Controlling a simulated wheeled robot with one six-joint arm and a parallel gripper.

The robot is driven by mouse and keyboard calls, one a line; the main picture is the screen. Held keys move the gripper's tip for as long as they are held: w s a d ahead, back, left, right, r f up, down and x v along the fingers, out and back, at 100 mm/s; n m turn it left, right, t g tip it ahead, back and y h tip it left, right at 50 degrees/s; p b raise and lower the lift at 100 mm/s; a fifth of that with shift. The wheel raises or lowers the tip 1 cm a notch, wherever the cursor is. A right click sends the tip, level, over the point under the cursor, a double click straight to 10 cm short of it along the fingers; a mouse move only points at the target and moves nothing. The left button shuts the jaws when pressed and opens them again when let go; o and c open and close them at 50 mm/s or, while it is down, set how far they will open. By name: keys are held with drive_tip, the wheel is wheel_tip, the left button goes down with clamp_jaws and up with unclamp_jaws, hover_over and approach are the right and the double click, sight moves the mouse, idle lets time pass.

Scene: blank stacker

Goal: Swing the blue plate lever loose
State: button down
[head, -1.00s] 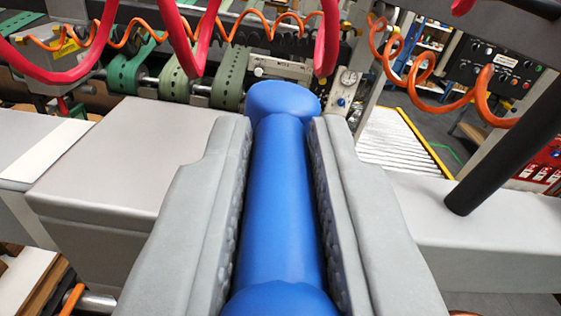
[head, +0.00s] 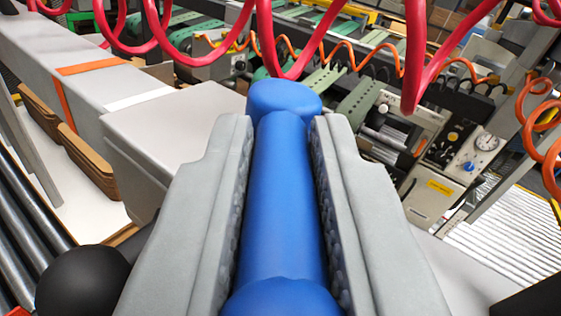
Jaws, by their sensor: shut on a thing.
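The blue plate lever (head: 285,195) runs up the middle of the head view, with a rounded blue knob at its far end and another at its near end. My gripper (head: 282,150) has one grey padded finger on each side of it and is shut on the lever. The lever's mount is not visible.
Red coiled hoses (head: 290,60) hang across the top. A grey block (head: 160,140) stands behind my left finger. A black ball knob (head: 83,280) is at the lower left, by metal rollers (head: 35,215).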

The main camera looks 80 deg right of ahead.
drive_tip(key=shift+s+d+n+t+y, duration=0.2)
drive_tip(key=shift+s+n+t+y, duration=0.15)
drive_tip(key=shift+n+t+y, duration=0.85)
drive_tip(key=shift+s+d+n+t+y, duration=0.35)
drive_tip(key=shift+n+t+y, duration=0.4)
drive_tip(key=shift+t, duration=0.85)
drive_tip(key=shift+s+d+n+t+y, duration=0.1)
drive_tip(key=shift+s+n+t+y, duration=0.3)
drive_tip(key=shift+n+t+y, duration=0.65)
drive_tip(key=shift+n+t, duration=0.3)
drive_tip(key=shift+t, duration=0.25)
drive_tip(key=c, duration=1.3)
unclamp_jaws()
drive_tip(key=shift+c, duration=0.2)
drive_tip(key=v, duration=1.7)
drive_tip(key=shift+a, duration=0.2)
